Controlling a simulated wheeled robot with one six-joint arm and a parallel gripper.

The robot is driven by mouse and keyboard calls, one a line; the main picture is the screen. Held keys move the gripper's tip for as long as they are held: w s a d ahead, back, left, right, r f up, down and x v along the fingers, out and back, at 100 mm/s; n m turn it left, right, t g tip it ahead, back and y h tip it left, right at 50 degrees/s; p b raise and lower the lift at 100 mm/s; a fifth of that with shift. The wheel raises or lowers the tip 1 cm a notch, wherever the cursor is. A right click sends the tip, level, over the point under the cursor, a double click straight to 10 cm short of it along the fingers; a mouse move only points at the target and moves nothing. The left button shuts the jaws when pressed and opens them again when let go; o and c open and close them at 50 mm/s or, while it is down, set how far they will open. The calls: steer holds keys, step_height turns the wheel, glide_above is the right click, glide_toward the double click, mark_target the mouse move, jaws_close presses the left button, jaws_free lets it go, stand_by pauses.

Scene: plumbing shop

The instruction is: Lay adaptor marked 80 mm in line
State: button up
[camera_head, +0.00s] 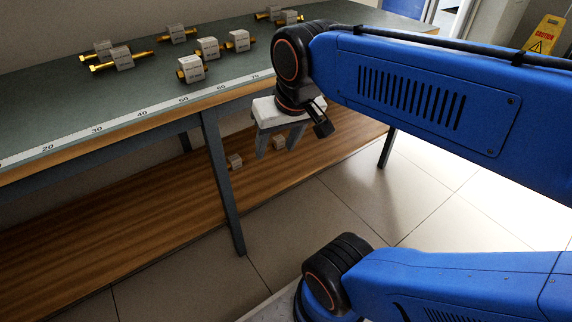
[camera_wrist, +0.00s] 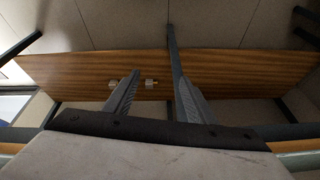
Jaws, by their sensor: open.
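Several brass adaptors, each with a pale printed label block, lie on the green bench top. They include a long one (camera_head: 123,59) at the left, one (camera_head: 191,69) near the front edge and one (camera_head: 238,41) to its right. The labels are too small to read, so I cannot tell which is marked 80 mm. A white scale strip (camera_head: 140,115) runs along the bench's front edge, with numbers from 20 to 70 visible. My gripper (camera_head: 276,151) is open and empty, pointing down in front of the bench edge. Its fingers (camera_wrist: 156,78) also show in the wrist view.
A bench leg (camera_head: 222,180) stands left of my gripper. A yellow caution sign (camera_head: 544,35) is at the far right. Tiled floor is open.

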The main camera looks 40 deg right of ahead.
steer(key=shift+n+t, duration=0.3)
steer(key=shift+n, duration=0.6)
steer(key=s+f, duration=0.2)
steer(key=f, duration=0.1)
steer(key=s+f, duration=0.1)
steer(key=shift+d+f, duration=0.2)
steer(key=shift+f, duration=0.05)
